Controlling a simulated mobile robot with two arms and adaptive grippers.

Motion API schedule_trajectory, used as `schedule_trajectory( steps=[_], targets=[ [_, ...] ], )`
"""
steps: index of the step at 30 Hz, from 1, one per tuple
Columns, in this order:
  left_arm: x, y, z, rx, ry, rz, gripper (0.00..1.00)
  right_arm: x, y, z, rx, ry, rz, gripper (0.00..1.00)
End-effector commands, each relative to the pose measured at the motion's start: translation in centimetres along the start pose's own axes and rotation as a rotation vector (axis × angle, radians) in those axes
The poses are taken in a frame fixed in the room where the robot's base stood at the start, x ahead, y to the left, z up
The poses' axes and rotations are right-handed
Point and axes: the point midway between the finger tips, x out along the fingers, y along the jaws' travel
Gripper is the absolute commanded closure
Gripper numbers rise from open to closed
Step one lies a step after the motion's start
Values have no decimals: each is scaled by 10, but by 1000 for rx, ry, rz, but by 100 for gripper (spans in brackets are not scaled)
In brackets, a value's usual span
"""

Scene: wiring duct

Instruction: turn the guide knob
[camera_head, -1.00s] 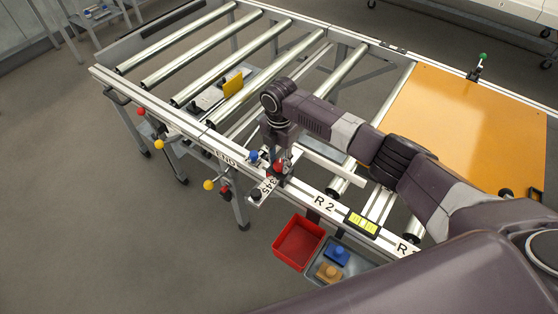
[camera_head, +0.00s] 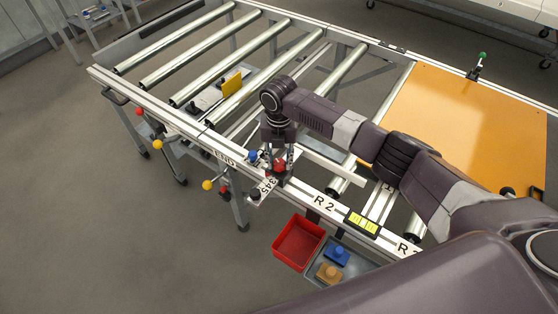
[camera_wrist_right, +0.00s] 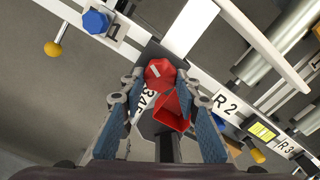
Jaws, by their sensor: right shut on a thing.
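A red knob (camera_head: 279,166) with a pale mark on top sits on a dark block at the near rail of the roller table, beside a white plate with numbers. My right gripper (camera_head: 279,162) points down over it and is shut on it. In the right wrist view the red knob (camera_wrist_right: 160,72) lies between the two fingers of the gripper (camera_wrist_right: 160,85). A blue knob (camera_head: 253,155) stands just left of it, and it also shows in the right wrist view (camera_wrist_right: 96,21). My left gripper is not in view.
A red bin (camera_head: 299,243) and a grey tray (camera_head: 318,262) with blue and tan pieces hang below the near rail. Yellow-black labels (camera_head: 361,223) sit on the rail at right. An orange panel (camera_head: 463,130) covers the right rollers. Ball-ended levers (camera_head: 158,144) stick out at left.

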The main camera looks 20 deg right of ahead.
Motion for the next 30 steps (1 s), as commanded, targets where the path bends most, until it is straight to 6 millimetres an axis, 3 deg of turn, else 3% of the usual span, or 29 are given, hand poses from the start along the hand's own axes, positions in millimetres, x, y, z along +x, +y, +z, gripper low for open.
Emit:
schedule_trajectory(
  steps=[12, 13, 17, 26, 30],
  targets=[
    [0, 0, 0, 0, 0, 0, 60, -4, 1, 3, -4, -8, 4, 95],
    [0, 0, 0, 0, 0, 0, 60, -4, 1, 3, -4, -8, 4, 67],
    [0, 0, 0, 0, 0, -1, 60, -3, 1, 2, -4, -6, 3, 53],
    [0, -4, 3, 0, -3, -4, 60, -2, 0, 1, -4, -3, 1, 53],
    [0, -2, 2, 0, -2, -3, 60, -16, 1, 2, -5, -5, 4, 53]
  ],
)
